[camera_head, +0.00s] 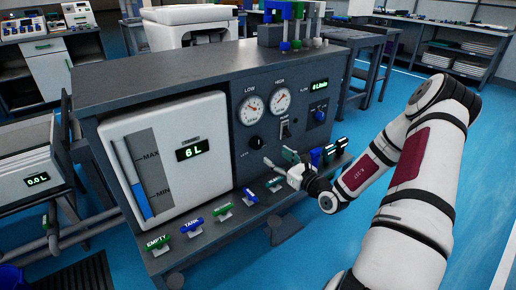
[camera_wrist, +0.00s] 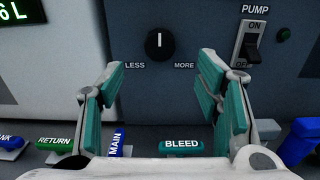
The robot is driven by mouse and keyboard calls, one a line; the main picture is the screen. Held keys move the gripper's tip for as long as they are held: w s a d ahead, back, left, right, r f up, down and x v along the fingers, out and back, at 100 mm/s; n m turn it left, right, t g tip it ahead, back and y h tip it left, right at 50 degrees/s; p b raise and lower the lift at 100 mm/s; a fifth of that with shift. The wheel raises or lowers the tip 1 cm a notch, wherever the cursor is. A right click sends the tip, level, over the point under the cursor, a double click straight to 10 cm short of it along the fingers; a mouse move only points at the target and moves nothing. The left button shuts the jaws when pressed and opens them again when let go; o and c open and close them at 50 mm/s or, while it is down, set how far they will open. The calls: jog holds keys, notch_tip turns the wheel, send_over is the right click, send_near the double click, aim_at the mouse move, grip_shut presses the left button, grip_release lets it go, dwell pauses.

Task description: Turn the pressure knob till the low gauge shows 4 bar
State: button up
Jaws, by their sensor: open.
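The pressure knob (camera_head: 256,142) is a small black round knob on the dark panel, below the low gauge (camera_head: 251,109). In the wrist view the knob (camera_wrist: 159,44) has a white mark pointing up, between the words LESS and MORE. The low gauge has a white dial with a red needle; its reading is too small to tell. My gripper (camera_head: 278,158) is open and empty, in front of the panel, below and right of the knob. In the wrist view its teal-padded fingers (camera_wrist: 160,72) are spread on either side, with the knob between them and farther off.
The high gauge (camera_head: 280,100) is right of the low one. The pump switch (camera_wrist: 249,44) is right of the knob, close to the right finger. A green BLEED lever (camera_wrist: 181,147) and a blue MAIN lever (camera_wrist: 117,142) are below. A white tank (camera_head: 190,125) stands left.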

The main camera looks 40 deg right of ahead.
aim_at(259, 143)
jog(key=w+b, duration=0.1)
jog(key=w, duration=0.4)
jog(key=w+b, duration=0.2)
jog(key=w, duration=0.4)
jog(key=shift+a, duration=0.2)
jog(key=shift+s, duration=0.1)
jog(key=c, duration=1.2)
